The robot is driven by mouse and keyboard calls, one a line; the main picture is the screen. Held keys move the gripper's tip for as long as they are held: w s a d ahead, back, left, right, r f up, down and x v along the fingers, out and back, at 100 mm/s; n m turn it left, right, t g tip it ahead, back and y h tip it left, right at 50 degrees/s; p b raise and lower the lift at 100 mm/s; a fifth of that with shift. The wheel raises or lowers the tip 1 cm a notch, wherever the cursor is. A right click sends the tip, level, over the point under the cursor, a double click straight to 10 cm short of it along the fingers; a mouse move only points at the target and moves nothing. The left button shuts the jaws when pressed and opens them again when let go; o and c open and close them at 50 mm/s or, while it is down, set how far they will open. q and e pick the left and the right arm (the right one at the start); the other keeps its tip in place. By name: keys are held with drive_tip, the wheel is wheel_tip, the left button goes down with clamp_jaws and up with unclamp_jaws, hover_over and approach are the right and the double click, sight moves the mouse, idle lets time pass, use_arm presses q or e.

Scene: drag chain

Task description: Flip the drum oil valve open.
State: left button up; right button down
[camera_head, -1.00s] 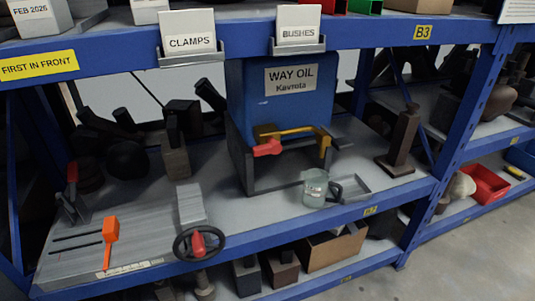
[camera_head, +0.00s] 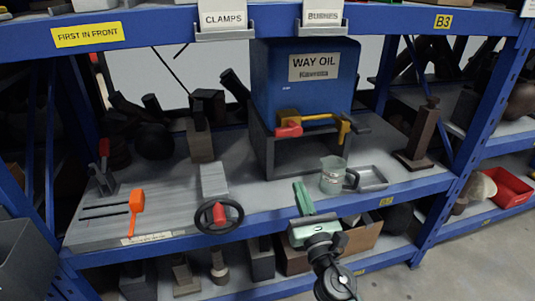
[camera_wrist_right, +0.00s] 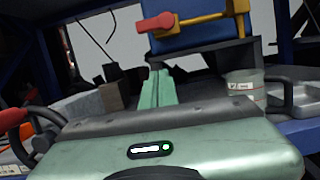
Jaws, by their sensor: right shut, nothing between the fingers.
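The blue oil drum (camera_head: 300,85) labelled "WAY OIL" sits on a dark stand on the shelf. Its brass valve (camera_head: 318,119) sticks out at the front with a red lever handle (camera_head: 289,131) at its left end. The right wrist view also shows the red handle (camera_wrist_right: 155,22) and the brass pipe (camera_wrist_right: 205,18). My right gripper (camera_head: 302,187) is shut and empty, with its pale green fingers pointing up, in front of and below the valve and apart from it. Its fingers also show in the right wrist view (camera_wrist_right: 158,76). My left gripper is out of view.
A clear jug (camera_head: 332,175) stands right of my right gripper, beside a grey tray (camera_head: 372,178). A handwheel (camera_head: 219,214) with a red knob is at the shelf's front edge, left of the gripper. The blue shelf beam (camera_head: 408,192) runs along the front.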

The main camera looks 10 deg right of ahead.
sight(287, 129)
drive_tip(key=shift+w+a+n, duration=0.15)
drive_tip(key=shift+a+n, duration=0.25)
drive_tip(key=shift+n, duration=0.2)
